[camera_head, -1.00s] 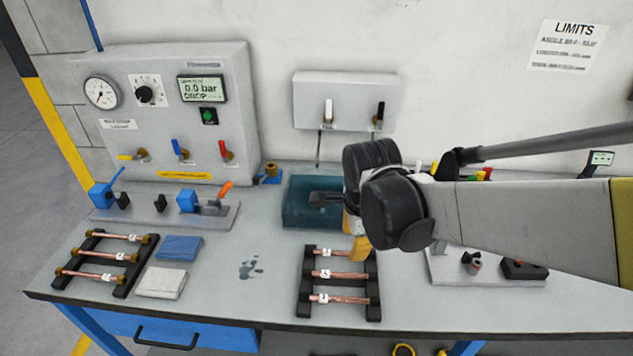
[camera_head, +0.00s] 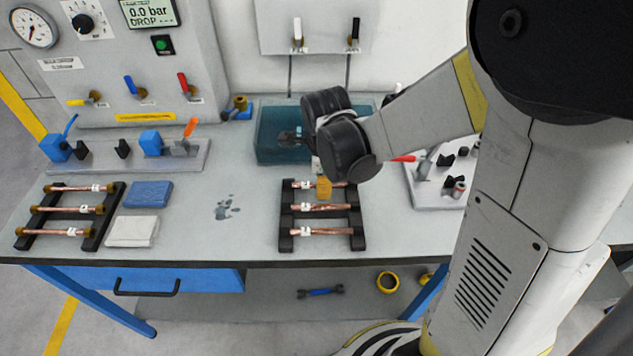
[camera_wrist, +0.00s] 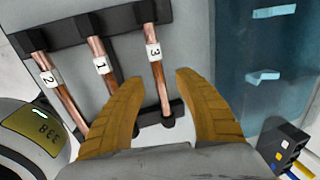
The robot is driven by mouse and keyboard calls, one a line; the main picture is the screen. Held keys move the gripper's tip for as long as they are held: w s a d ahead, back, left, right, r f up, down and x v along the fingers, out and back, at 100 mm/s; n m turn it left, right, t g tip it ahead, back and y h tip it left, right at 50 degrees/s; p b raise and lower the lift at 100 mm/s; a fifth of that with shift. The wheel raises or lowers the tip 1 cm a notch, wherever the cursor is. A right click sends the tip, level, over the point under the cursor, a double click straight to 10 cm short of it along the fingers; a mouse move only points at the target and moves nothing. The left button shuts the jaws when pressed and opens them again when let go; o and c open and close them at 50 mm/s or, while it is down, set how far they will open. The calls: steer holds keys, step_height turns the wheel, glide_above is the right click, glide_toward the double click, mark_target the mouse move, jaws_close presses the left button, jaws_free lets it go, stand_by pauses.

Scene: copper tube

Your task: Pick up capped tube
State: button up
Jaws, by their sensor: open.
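Three labelled copper tubes lie across a black rack (camera_head: 286,222) at the bench's middle. The back tube, marked 3 (camera_wrist: 158,82), shows in the wrist view beside tube 1 (camera_wrist: 102,72) and tube 2 (camera_wrist: 55,85). I cannot make out caps on these three. My gripper (camera_wrist: 158,78) is open, its orange fingers pointing down at the back of this rack. Tube 3 shows between the fingertips; I cannot tell whether they touch it. In the head view one finger hides part of that tube. Three tubes with brass-coloured ends (camera_head: 70,209) lie on the left rack (camera_head: 98,226).
A teal water tank (camera_head: 268,150) stands just behind the middle rack. A blue cloth (camera_head: 148,194) and a white cloth (camera_head: 132,231) lie by the left rack. A valve panel (camera_head: 60,90) stands at the back left. A fixture plate (camera_head: 436,193) is on the right.

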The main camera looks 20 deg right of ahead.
steer(key=shift+w+f, duration=0.1)
steer(key=shift+f, duration=0.4)
steer(key=shift+r, duration=0.1)
jaws_close()
steer(key=shift+r, duration=0.1)
